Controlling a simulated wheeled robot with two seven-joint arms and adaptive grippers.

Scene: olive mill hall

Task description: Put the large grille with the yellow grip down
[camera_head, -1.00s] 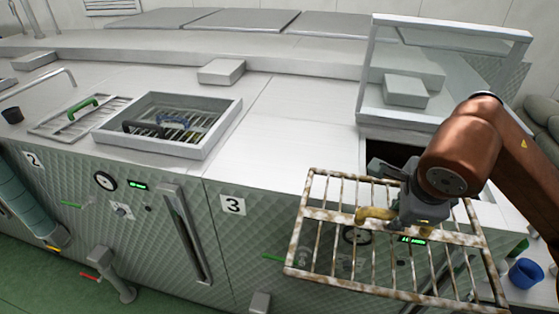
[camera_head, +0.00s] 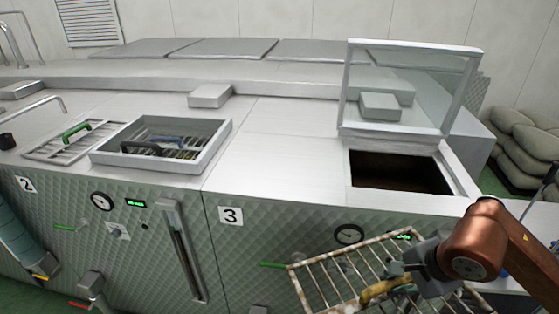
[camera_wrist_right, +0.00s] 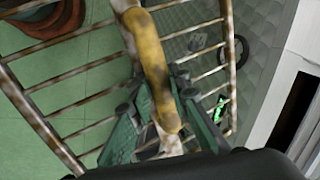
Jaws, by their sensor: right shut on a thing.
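The large grille (camera_head: 330,254) has a rusty, pale frame with thin bars. It hangs in front of the machine's quilted front, at the lower right of the head view, its lower part cut off by the picture edge. My right gripper (camera_head: 392,282) is shut on its yellow grip (camera_head: 372,293). In the right wrist view the worn yellow grip (camera_wrist_right: 150,45) runs down between the green gripper fingers (camera_wrist_right: 155,120), with bars on both sides and green floor beneath. My left gripper is not in view.
An open hatch (camera_head: 400,192) with a raised clear lid (camera_head: 410,90) is at the right of the steel top. The top (camera_head: 285,150) left of it is clear. A framed tray (camera_head: 205,158) with dark- and blue-handled grilles and a green-gripped grille (camera_head: 45,152) lie further left. Sacks (camera_head: 520,150) stand far right.

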